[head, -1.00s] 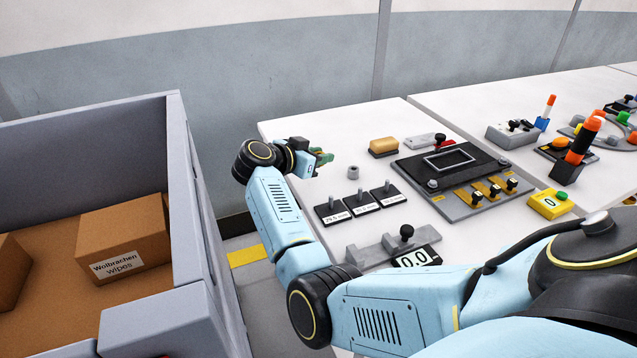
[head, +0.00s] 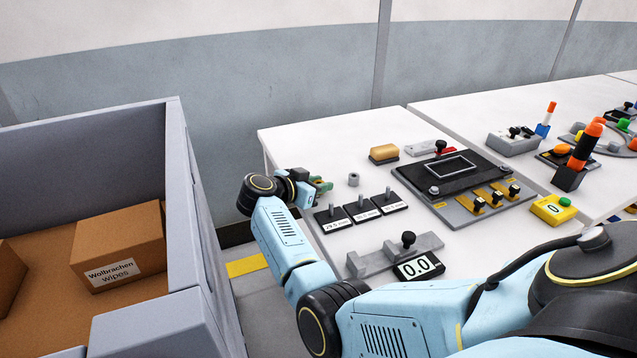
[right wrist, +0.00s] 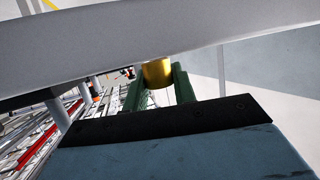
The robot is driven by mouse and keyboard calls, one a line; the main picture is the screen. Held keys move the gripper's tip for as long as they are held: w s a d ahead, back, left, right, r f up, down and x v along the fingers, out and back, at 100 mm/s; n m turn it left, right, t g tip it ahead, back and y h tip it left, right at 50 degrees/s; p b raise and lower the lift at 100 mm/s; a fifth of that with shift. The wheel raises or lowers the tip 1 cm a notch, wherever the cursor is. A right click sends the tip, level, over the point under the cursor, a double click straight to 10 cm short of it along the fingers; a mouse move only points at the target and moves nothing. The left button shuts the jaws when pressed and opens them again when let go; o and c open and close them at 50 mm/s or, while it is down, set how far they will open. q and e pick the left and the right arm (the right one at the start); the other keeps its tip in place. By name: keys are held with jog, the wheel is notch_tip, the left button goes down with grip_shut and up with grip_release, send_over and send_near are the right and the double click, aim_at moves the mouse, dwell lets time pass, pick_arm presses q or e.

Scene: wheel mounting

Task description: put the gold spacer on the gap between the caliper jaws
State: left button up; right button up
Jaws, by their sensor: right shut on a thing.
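The gold spacer (right wrist: 157,72) shows in the right wrist view between the green fingers of my right gripper (right wrist: 160,85), which is shut on it. In the head view my right gripper (head: 321,186) is beside the left edge of the table, left of a small grey nut-like piece; I cannot make out the spacer there. The grey caliper (head: 375,262) lies near the table's front edge, with a black knob and a display (head: 418,266) reading 0.0. It is apart from the gripper, toward the front right. I cannot see clearly how wide its jaws stand. My left gripper is not in view.
Several black labelled blocks with pegs (head: 362,208) stand between gripper and caliper. The small grey piece (head: 353,180) stands behind them. A black panel (head: 450,172) and gold clamps (head: 487,199) lie to the right. A grey bin with boxes (head: 122,246) is at far left.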

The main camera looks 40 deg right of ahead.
jog(key=shift+f, duration=0.2)
jog(key=o, duration=1)
